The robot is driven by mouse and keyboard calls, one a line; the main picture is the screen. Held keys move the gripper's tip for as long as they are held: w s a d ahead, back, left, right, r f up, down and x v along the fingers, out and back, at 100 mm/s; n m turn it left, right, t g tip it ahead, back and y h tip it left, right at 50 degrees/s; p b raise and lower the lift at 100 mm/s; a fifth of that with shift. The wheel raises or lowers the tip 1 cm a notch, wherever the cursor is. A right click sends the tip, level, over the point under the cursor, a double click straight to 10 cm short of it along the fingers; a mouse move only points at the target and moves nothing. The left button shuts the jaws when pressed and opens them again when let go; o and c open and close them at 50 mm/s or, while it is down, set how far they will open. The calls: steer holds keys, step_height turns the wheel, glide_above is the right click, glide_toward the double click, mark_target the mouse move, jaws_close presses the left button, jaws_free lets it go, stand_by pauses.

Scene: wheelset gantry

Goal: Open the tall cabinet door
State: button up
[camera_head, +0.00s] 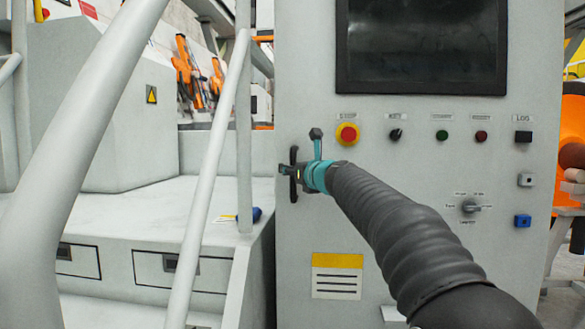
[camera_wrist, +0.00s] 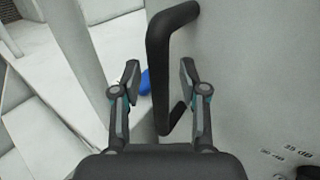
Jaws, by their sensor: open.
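The tall cabinet (camera_head: 400,240) is a light grey panel with a dark screen at the top, and its door looks shut. A black vertical bar handle (camera_head: 293,186) is on its left edge. In the wrist view the handle (camera_wrist: 157,70) runs between my gripper's two fingers, with its bent ends meeting the grey face. My gripper (camera_head: 287,170) is at the handle in the head view, partly hiding it. In the wrist view my gripper (camera_wrist: 160,75) is open, one finger on each side of the bar. I cannot tell whether either finger touches it.
A red emergency stop button (camera_head: 347,134), knobs and small buttons sit on the panel right of the handle. A pale handrail (camera_head: 205,180) and steps stand to the left. A blue object (camera_head: 256,214) lies near the cabinet's left side. Orange machinery (camera_head: 572,140) stands at right.

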jaws_close()
